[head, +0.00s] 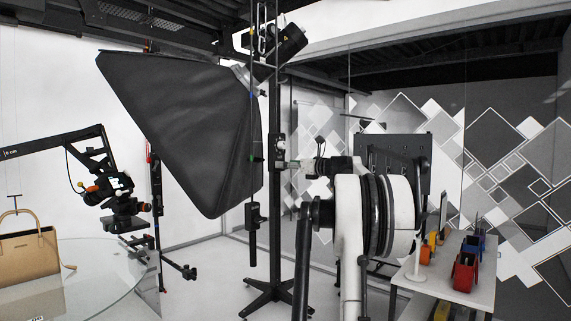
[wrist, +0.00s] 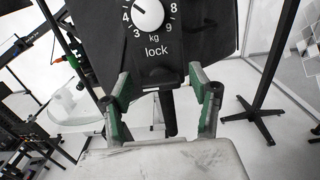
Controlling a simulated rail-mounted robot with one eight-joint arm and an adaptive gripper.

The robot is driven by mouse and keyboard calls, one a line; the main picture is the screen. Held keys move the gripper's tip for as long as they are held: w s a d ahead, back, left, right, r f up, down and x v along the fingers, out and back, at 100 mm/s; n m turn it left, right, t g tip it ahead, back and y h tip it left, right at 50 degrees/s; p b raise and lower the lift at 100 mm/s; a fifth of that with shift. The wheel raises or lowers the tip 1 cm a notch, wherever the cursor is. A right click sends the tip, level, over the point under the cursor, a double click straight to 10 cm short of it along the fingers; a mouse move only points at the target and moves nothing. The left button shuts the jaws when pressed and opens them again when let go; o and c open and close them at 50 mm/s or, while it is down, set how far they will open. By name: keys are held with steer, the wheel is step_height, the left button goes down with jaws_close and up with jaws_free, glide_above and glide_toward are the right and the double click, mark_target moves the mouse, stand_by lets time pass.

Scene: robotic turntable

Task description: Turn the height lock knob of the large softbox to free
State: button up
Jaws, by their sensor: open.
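The large black softbox (head: 185,125) hangs tilted at the left of its black stand (head: 275,210) in the head view. A small dark box with a pale dial (head: 279,142) sits on the stand's column. In the wrist view, the white round knob (wrist: 148,14) is on a black panel (wrist: 155,68) marked with numbers, "kg" and "lock"; its top is cut off. I cannot tell its exact setting. My gripper (wrist: 160,78) is open and empty, its green-and-grey fingers apart below the knob. In the head view, my gripper (head: 291,163) is close to the column, just below the box.
A camera arm (head: 100,165) and a glass turntable (head: 100,275) with a tan handbag (head: 30,250) are at the left. A white table (head: 450,275) with coloured bins (head: 466,270) stands at the right. The stand's feet (head: 277,295) spread over otherwise clear floor.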

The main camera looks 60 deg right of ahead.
steer(key=shift+w, duration=0.55)
steer(key=c, duration=1.2)
